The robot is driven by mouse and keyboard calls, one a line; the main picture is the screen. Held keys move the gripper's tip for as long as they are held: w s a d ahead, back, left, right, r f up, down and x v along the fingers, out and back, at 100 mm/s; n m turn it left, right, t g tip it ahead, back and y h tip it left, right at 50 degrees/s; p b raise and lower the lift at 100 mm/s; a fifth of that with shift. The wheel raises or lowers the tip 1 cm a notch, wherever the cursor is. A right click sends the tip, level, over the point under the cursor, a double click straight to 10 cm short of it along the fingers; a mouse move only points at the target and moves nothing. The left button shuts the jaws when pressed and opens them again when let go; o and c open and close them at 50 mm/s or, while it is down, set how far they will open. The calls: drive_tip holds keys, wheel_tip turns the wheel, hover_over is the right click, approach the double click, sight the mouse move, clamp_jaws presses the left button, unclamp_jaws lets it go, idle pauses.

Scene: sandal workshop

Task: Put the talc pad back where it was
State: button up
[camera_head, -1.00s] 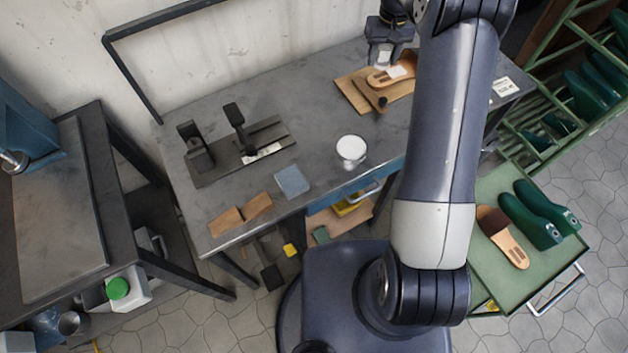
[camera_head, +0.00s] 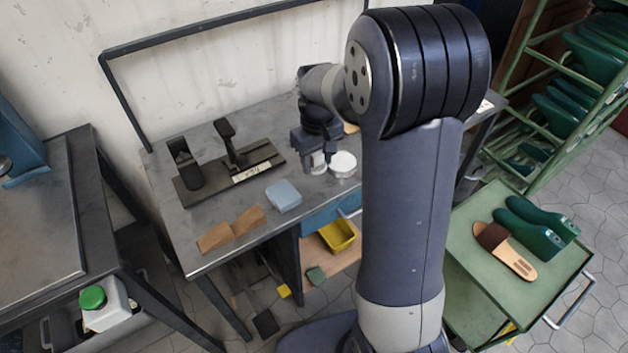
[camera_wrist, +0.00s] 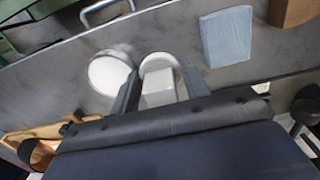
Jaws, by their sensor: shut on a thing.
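The white talc pad (camera_wrist: 158,88), a pale block with a round white part, sits between the two fingers of my gripper (camera_wrist: 161,72) in the wrist view. My gripper is shut on it. In the head view my gripper (camera_head: 313,160) points down over the workbench, and the pad (camera_head: 318,160) shows as a small white patch at its tips. Whether the pad touches the bench is unclear. A round white tub (camera_head: 343,163) stands on the bench just right of the gripper; the wrist view also shows it (camera_wrist: 108,74), beside the left finger.
A blue block (camera_head: 284,196) and brown wedge pieces (camera_head: 232,228) lie on the grey workbench (camera_head: 225,260) to the left. A black fixture (camera_head: 232,165) stands behind them. My arm hides the bench's right part. A green cart (camera_head: 470,240) holds a sandal and green lasts.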

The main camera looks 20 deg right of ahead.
sight(317, 153)
drive_tip(key=shift+f, duration=2.65)
drive_tip(key=shift+f+b, duration=0.1)
drive_tip(key=shift+b, duration=0.2)
drive_tip(key=shift+f, duration=0.15)
drive_tip(key=o, duration=0.6)
wheel_tip(317, 153, up, 12)
drive_tip(key=shift+r+p, duration=0.25)
drive_tip(key=shift+p, duration=0.6)
